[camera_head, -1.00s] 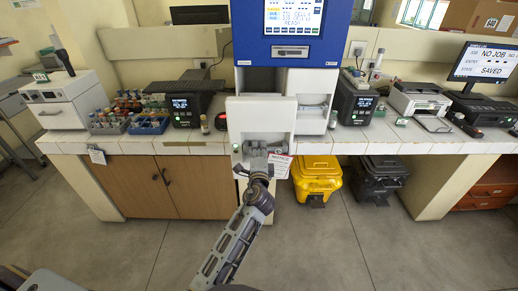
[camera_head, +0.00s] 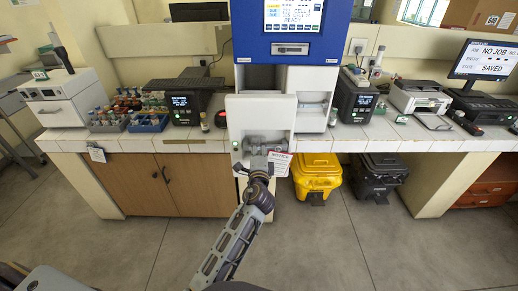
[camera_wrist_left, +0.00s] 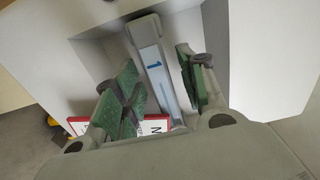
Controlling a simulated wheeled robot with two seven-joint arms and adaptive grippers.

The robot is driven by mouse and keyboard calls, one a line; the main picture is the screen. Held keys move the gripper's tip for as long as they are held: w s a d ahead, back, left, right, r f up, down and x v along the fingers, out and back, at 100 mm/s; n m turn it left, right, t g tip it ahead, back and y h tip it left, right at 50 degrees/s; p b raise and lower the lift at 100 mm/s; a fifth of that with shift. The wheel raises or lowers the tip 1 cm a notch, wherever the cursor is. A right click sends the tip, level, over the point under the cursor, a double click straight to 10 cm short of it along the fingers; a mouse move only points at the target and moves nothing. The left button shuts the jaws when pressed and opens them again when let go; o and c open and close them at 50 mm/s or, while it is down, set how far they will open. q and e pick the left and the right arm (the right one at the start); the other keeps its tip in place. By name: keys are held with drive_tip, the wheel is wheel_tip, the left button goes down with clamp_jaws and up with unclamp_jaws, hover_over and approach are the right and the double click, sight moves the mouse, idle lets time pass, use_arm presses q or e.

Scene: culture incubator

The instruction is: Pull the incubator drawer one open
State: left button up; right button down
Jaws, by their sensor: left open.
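The white front of drawer one (camera_head: 262,112) stands forward of the incubator's white lower body in the head view, below the blue upper part (camera_head: 338,40). In the left wrist view, its grey upright handle (camera_wrist_left: 158,75) carries a pale label with a blue "1". My left gripper (camera_head: 257,160) is at the lower part of the drawer front. In the left wrist view, its green-padded fingers (camera_wrist_left: 160,92) are open on either side of the handle, with gaps showing at both sides. My right gripper is not in view.
A white bench (camera_head: 400,140) runs left and right of the incubator, with tube racks (camera_head: 148,123) and devices on it. A yellow bin (camera_head: 316,175) and a black bin (camera_head: 379,178) stand below. A notice sign (camera_head: 279,162) hangs beside my gripper. The floor in front is clear.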

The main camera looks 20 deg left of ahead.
use_arm(q)
drive_tip(key=v, duration=1.1)
drive_tip(key=shift+s, duration=0.3)
drive_tip(key=shift+d, duration=0.1)
idle(0.4)
